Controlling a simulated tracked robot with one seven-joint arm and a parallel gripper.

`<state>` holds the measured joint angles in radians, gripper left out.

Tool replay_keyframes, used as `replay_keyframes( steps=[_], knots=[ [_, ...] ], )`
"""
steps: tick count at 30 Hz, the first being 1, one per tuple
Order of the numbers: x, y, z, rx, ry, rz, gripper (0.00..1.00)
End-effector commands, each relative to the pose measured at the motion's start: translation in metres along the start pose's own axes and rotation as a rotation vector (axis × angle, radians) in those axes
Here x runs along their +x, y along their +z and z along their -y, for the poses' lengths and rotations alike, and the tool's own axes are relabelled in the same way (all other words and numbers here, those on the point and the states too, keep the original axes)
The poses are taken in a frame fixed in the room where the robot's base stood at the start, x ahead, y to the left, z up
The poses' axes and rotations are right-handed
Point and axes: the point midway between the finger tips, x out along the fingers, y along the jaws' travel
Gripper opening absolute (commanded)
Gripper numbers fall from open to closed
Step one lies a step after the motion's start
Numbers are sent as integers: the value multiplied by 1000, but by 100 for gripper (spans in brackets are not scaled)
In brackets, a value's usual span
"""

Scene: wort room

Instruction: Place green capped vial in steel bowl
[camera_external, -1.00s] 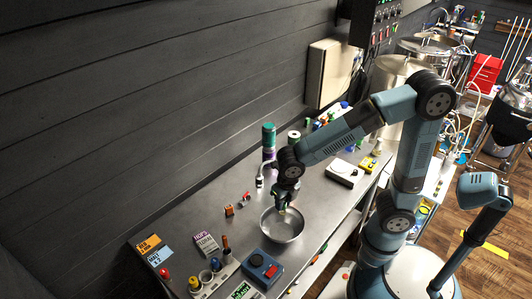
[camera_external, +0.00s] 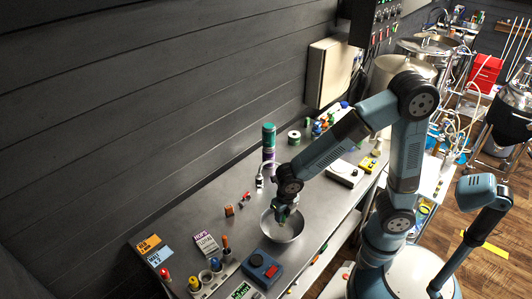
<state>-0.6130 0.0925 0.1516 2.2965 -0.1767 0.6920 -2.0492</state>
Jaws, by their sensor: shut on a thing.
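The steel bowl (camera_external: 292,233) stands on the steel bench, right of the picture's middle. My gripper (camera_external: 282,217) points down at the bowl's left part, over or just inside its rim; its exact height is hard to tell. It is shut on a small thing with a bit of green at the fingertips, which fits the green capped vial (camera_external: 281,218). Most of the vial is hidden by the fingers and too small to make out.
A blue box with a red part (camera_external: 263,267) stands just in front of the bowl. A rack with several capped items (camera_external: 212,278) and cartons (camera_external: 206,243) are to the left. A teal and purple bottle (camera_external: 268,143) stands behind. The steel bench (camera_external: 325,208) is bare right of the bowl.

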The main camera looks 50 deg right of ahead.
Motion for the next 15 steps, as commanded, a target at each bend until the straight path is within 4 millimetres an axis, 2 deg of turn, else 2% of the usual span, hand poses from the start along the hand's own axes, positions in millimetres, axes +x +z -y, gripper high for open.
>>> replay_keyframes(
  steps=[5,6,15],
  knots=[
    [0,0,0,0,0,0,0],
    [0,0,0,0,0,0,31],
    [0,0,0,0,0,0,58]
  ],
)
